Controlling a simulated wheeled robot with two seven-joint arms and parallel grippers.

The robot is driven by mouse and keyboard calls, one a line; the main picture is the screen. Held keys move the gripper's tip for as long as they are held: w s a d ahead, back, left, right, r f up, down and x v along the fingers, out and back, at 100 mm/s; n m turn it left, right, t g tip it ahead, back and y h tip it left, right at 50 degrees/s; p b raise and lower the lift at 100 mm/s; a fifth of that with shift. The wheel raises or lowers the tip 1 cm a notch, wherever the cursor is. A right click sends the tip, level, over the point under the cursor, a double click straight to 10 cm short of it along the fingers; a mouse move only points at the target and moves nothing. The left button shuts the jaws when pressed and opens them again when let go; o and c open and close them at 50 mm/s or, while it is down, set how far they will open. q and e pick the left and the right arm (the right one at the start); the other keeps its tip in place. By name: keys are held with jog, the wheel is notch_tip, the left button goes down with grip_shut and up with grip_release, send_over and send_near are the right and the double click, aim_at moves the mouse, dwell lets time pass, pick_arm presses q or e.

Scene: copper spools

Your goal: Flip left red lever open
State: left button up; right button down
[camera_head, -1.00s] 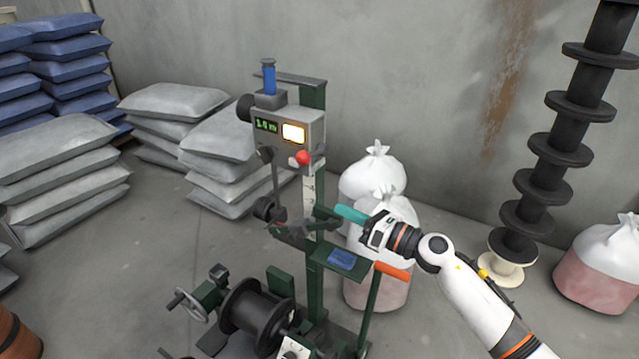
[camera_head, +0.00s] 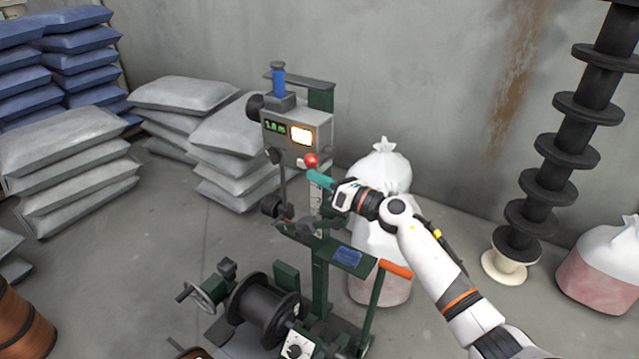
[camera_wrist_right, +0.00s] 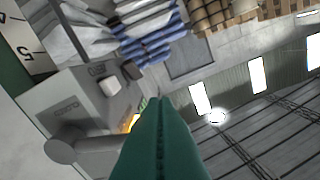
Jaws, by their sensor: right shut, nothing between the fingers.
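The green machine stand carries a grey control box (camera_head: 325,130) with a lit display. A red ball knob (camera_head: 311,160) sits at the box's lower front edge. An orange-red handle (camera_head: 395,269) sits lower, on a green post at the right of the stand. A tiny red spot shows near the dark clamp parts on the left; I cannot tell what it is. My right gripper (camera_head: 314,175) has teal fingers, shut and empty, with the tips just below the red knob; contact is unclear. In the right wrist view the shut fingers (camera_wrist_right: 158,104) point past the grey box. My left gripper is out of view.
A black spool (camera_head: 265,308) and a handwheel (camera_head: 208,293) are low on the machine. White sacks (camera_head: 383,170) stand behind my right arm. Grey bags (camera_head: 70,160) are stacked at left. A column of dark discs (camera_head: 565,150) stands at right.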

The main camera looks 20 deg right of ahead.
dwell(0.3)
jog(key=shift+r+m+p, duration=0.9)
jog(key=shift+r+p, duration=0.05)
jog(key=shift+p, duration=0.6)
notch_tip(320, 180, up, 8)
jog(key=m+h+p, duration=0.1)
jog(key=m+p, duration=1.1)
jog(key=p, duration=0.1)
send_over(321, 155)
jog(key=v, duration=0.3)
jog(key=shift+w+d+r+m+h+p, duration=0.35)
jog(key=shift+w+d+m+p, duration=0.35)
jog(key=shift+w+d+m, duration=0.3)
jog(key=shift+s, duration=0.15)
jog(key=shift+a+r, duration=0.1)
